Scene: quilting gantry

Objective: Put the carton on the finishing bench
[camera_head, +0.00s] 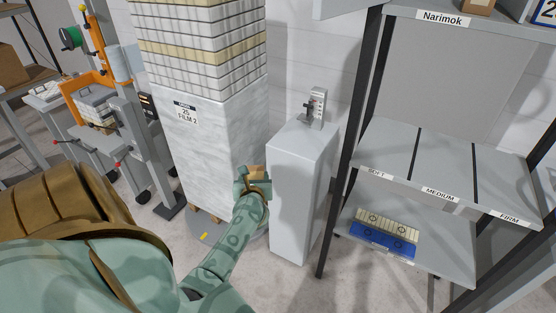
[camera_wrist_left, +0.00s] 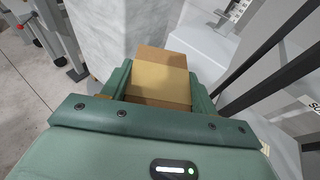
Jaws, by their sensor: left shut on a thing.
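A small tan cardboard carton (camera_head: 257,172) is between the fingers of my left gripper (camera_head: 254,181), in front of a tall wrapped stack. In the left wrist view the carton (camera_wrist_left: 161,78) sits between the two green fingers, with a finger on each side. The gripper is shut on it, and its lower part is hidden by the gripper. No surface in view is labelled as the finishing bench, so I cannot tell which it is. My right gripper is not in view.
The wrapped stack (camera_head: 205,140) stands behind my left gripper. A grey pedestal (camera_head: 297,190) with a small device (camera_head: 316,105) is just right of it. A shelf rack (camera_head: 440,165) labelled SOFT, MEDIUM and FIRM stands at right. An orange-framed machine (camera_head: 95,80) stands at left.

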